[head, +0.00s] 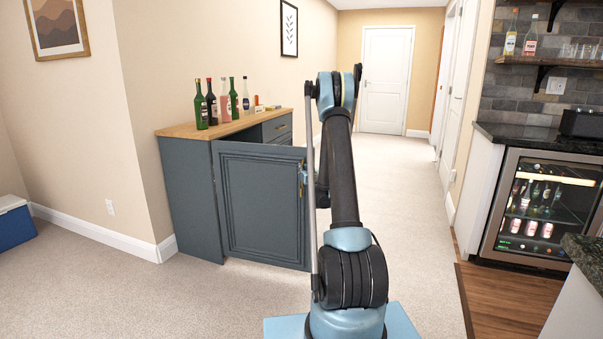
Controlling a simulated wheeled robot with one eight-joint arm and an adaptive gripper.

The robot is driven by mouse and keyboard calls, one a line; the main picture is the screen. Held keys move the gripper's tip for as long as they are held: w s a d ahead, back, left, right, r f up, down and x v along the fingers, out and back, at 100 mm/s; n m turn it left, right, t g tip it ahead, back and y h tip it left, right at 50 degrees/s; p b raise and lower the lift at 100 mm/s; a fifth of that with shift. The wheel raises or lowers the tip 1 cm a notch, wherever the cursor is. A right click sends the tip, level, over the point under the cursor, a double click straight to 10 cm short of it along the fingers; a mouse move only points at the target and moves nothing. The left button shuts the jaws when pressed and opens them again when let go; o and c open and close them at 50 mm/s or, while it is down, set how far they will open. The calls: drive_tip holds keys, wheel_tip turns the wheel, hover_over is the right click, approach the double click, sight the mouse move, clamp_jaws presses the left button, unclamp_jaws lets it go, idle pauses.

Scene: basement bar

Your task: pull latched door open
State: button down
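The blue-grey panelled cabinet door (262,205) stands swung out from the cabinet (190,195), hinged on its left side, with its face towards me. A brass-coloured handle (301,180) is near its free right edge. My arm rises from the lower middle of the head view and bends down again beside that edge. A small light-blue part of my gripper (305,172) shows at the handle. The rest of my gripper is hidden behind my arm, so I cannot tell whether its fingers touch or hold the handle. The cabinet's inside is hidden by the door.
Several bottles (222,103) stand on the cabinet's wooden top (185,130). A drawer (278,127) is at its far end. A glass-front drinks fridge (540,205) and dark counter are at right. Open carpet (170,295) lies in front and left. A white door (386,80) closes the hallway.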

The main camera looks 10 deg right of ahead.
drive_tip(key=shift+d, duration=0.4)
drive_tip(key=c, duration=1.7)
unclamp_jaws()
drive_tip(key=shift+a, duration=0.1)
drive_tip(key=s+d, duration=0.1)
drive_tip(key=s, duration=0.6)
drive_tip(key=shift+s+d, duration=0.15)
drive_tip(key=shift+d, duration=0.1)
